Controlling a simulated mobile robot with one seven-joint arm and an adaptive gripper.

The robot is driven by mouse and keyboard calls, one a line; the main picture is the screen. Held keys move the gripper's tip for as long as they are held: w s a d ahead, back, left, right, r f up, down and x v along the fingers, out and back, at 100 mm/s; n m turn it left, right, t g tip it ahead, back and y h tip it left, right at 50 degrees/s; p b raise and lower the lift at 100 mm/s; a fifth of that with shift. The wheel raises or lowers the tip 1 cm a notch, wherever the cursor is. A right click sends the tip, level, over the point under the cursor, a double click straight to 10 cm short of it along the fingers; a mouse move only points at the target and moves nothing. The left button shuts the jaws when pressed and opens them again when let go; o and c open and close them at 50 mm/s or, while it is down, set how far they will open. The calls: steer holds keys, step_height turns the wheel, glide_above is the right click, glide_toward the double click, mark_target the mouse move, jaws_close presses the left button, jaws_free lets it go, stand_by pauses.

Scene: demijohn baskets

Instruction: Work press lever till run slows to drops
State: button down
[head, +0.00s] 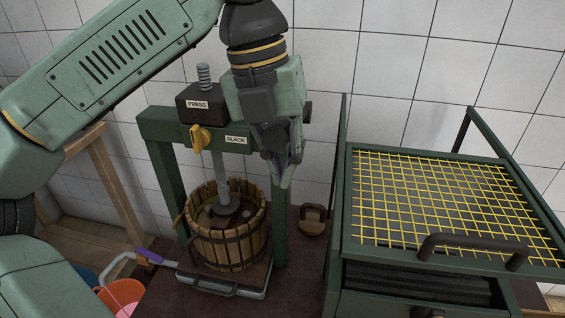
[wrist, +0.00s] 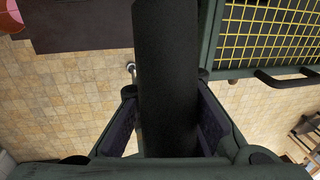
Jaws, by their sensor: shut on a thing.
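The green press (head: 160,124) stands against the tiled wall, with labels reading PRESS and SLACK. A yellow catch (head: 199,137) hangs on its crossbeam beside the SLACK label. Its screw goes down into a slatted wooden basket (head: 247,245). My gripper (head: 284,170) is in front of the beam's right end, fingers pointing down. In the wrist view, it is shut on a thick dark round bar, the press lever (wrist: 167,70), which lies between both fingers. In the head view the lever is mostly hidden by my gripper. No run of liquid can be made out.
A pale tray (head: 222,286) sits under the basket, with a purple-handled part (head: 149,256) at its left. A green rack with yellow mesh (head: 440,200) stands close on the right. A small brown weight (head: 312,222) lies between.

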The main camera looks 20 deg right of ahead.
steer(key=shift+w+a, duration=0.25)
stand_by(0.5)
steer(key=c, duration=1.9)
jaws_free()
steer(key=shift+a, duration=0.2)
steer(key=shift+c, duration=0.2)
steer(key=o, duration=0.6)
